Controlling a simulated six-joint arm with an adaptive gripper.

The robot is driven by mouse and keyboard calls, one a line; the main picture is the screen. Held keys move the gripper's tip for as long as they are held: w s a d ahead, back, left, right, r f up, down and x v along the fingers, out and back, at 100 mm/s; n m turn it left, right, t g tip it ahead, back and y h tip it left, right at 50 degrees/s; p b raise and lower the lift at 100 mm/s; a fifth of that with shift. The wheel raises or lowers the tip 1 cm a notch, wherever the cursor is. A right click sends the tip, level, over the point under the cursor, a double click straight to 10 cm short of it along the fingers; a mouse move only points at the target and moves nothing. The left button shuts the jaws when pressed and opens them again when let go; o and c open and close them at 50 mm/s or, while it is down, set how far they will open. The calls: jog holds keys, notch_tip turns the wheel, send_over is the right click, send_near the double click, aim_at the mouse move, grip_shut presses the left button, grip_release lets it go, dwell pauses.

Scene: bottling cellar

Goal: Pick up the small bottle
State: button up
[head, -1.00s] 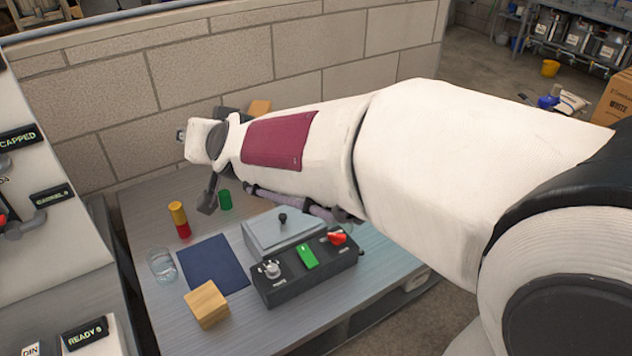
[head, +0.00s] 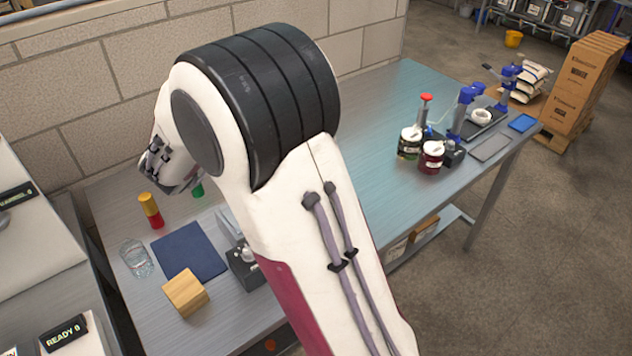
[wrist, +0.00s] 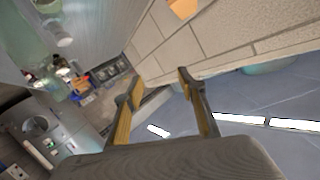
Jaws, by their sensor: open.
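I cannot pick out a small bottle for certain. Two dark jar-like containers with white tops, one greenish (head: 409,145) and one red (head: 431,158), stand upright on the bench's right part. A yellow-and-red cylinder (head: 151,211) stands at the left, with a green cylinder (head: 197,190) partly hidden behind my arm. A clear glass (head: 136,258) stands in front of them. My gripper (wrist: 160,84) is open, with nothing between its fingers in the wrist view. In the head view my wrist hangs above the bench's back left; the fingertips cannot be made out there.
A wooden block (head: 185,293) and a dark blue mat (head: 190,252) lie on the bench (head: 375,110). My arm partly covers a control box (head: 245,262). Blue-handled equipment (head: 462,112) stands at the right. A block wall (head: 110,85) runs behind.

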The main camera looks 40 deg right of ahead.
jog(key=s+d+f+m+g+h, duration=0.4)
jog(key=s+f+g+h, duration=0.2)
jog(key=s+f+g, duration=0.3)
jog(key=shift+s+d+f+m+g+h, duration=0.35)
jog(key=shift+s+g, duration=0.45)
jog(key=shift+s, duration=0.35)
jog(key=shift+d, duration=1.25)
jog(key=shift+s+d, duration=0.15)
jog(key=shift+d, duration=1.15)
jog(key=shift+s+d, duration=0.1)
jog(key=shift+d, duration=1.2)
jog(key=shift+c, duration=0.5)
grip_shut()
